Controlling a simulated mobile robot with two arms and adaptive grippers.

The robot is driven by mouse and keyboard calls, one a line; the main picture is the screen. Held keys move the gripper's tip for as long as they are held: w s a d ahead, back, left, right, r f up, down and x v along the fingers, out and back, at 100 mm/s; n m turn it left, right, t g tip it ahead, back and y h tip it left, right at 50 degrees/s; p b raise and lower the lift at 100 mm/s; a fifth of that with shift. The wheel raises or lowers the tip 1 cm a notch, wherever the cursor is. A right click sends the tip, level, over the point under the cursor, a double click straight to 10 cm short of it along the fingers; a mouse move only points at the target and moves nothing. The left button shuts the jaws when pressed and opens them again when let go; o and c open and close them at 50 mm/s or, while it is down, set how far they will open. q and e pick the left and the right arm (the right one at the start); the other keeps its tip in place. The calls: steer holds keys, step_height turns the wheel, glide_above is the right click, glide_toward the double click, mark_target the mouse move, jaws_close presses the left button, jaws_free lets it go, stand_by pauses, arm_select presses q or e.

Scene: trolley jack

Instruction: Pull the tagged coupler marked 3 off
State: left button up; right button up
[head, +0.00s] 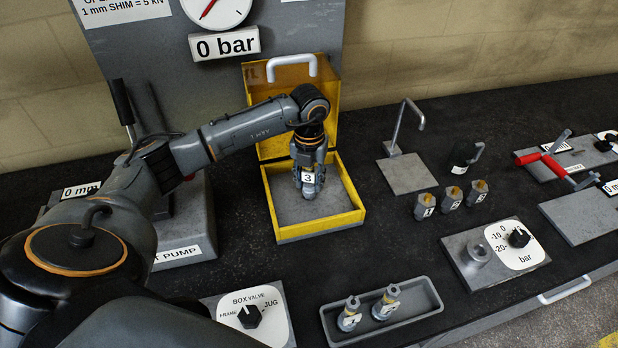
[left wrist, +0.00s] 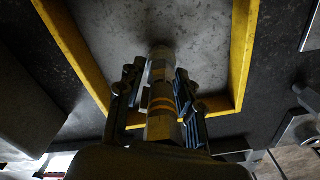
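The coupler tagged 3 (head: 308,178) is upright in the yellow box (head: 287,235), inside its low front walls. In the left wrist view the coupler (left wrist: 163,105) is a grey cylinder with yellow bands, reaching toward the box floor. My left gripper (head: 308,170) points straight down over it. The two fingers in the left wrist view (left wrist: 158,85) flank the coupler, with a narrow gap showing at its left side, so they look open around it. What the coupler's lower end sits on is not clear. My right gripper is not in view.
The box's yellow lid (head: 268,92) stands up behind, with a white handle. Several tagged couplers (head: 451,196) stand right of the box. A grey tray (head: 430,303) in front holds two more. A hooked stand (head: 405,172) is at right. Bare black bench lies between.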

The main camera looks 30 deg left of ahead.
mark_target(309, 178)
arm_select(q)
jaws_close()
steer(key=shift+r+p, duration=1.3)
steer(key=shift+r, duration=0.95)
steer(key=shift+r+p, duration=1.7)
steer(key=shift+r, duration=0.8)
